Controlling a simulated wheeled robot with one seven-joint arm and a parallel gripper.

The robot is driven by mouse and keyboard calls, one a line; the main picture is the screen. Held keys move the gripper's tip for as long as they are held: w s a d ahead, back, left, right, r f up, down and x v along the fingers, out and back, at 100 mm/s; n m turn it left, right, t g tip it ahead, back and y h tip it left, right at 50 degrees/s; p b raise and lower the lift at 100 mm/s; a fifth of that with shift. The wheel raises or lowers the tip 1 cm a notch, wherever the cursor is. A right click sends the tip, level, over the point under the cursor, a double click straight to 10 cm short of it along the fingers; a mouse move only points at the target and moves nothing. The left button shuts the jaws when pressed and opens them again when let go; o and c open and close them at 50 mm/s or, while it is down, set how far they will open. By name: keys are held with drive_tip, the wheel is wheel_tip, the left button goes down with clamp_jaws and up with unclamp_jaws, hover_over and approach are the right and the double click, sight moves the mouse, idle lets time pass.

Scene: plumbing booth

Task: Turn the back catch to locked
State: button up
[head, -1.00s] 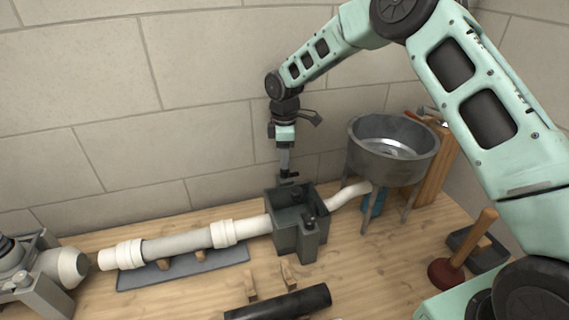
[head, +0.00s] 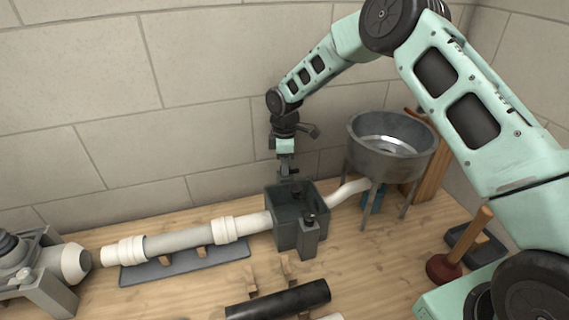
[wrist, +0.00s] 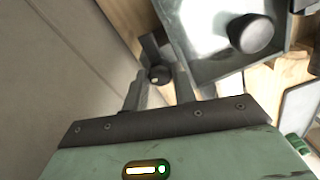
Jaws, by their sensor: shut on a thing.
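A dark grey open box (head: 289,229) stands on the bench against the wall, with a pipe on each side. Its front catch, a dark knob (head: 309,219) on a grey post, faces me. My gripper (head: 288,176) points down at the box's back rim, with the back catch hidden behind it in the head view. In the wrist view, the back catch (wrist: 160,75) is a dark round knob at the fingertips, beside the box wall (wrist: 178,38). My gripper (wrist: 160,88) is shut on it. Which way the catch is turned cannot be told.
A white pipe (head: 190,240) joins the box on the left, over a grey mat (head: 135,276). A metal basin (head: 385,160) on legs stands at right. A plunger (head: 442,268) and a black tube (head: 280,299) are nearer. The wall (head: 220,90) is close behind my gripper.

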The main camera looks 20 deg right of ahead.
drive_tip(key=shift+m, duration=0.4)
drive_tip(key=m+b, duration=0.1)
drive_tip(key=m, duration=0.2)
drive_tip(key=shift+m+b, duration=0.3)
drive_tip(key=shift+b, duration=0.1)
drive_tip(key=m+b, duration=0.1)
drive_tip(key=m, duration=0.3)
drive_tip(key=shift+m, duration=0.3)
drive_tip(key=m+b, duration=0.1)
drive_tip(key=m, duration=0.6)
drive_tip(key=shift+m, duration=0.3)
drive_tip(key=o, duration=1)
drive_tip(key=shift+d, duration=0.1)
drive_tip(key=shift+r, duration=0.1)
